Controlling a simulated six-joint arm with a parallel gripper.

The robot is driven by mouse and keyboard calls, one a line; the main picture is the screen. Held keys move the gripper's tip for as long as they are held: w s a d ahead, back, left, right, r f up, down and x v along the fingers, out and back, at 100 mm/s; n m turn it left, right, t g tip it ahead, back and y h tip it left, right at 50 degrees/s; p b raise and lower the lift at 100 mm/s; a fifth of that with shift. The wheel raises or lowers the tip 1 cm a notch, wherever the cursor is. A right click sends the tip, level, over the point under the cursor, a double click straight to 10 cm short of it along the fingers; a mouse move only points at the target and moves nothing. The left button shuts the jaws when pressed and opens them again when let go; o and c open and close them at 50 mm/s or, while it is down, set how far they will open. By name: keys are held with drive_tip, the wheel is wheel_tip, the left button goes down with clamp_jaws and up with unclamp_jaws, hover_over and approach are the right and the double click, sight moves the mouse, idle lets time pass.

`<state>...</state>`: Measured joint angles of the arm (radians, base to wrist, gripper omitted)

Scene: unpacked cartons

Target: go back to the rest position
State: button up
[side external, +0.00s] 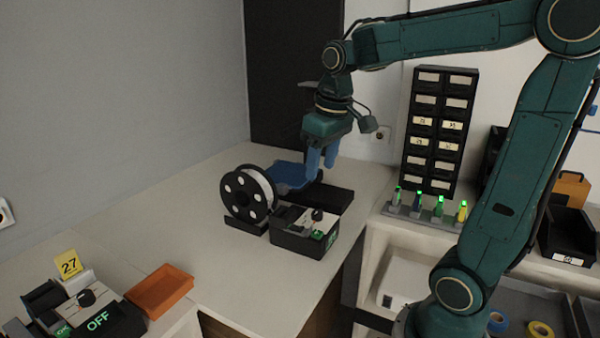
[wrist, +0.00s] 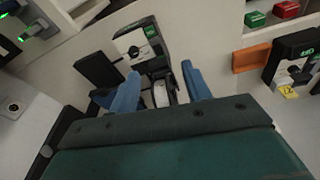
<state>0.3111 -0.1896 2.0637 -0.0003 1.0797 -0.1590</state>
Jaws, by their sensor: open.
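My gripper (side external: 322,160) hangs above the far part of the white bench, its blue fingers pointing down. In the wrist view the two blue fingers of my gripper (wrist: 160,84) stand wide apart. A black spool with white winding (side external: 249,194) stands upright on the bench, left of and below the gripper. Part of the spool (wrist: 161,94) shows between the fingers in the wrist view.
A blue flat object (side external: 288,175) lies behind the spool, under the gripper. A black device (side external: 304,238) stands in front. An orange tray (side external: 159,290) and a device reading OFF (side external: 98,318) are nearer left. A black drawer cabinet (side external: 438,130) stands right.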

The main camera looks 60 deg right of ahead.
drive_tip(key=s+a+f+n+t, duration=0.1)
drive_tip(key=s+a+f+t, duration=0.1)
drive_tip(key=s+a, duration=0.7)
drive_tip(key=shift+s+a+n+t+y, duration=0.15)
drive_tip(key=shift+s+n+t+y, duration=0.2)
drive_tip(key=shift+s+t, duration=0.6)
drive_tip(key=shift+s, duration=0.1)
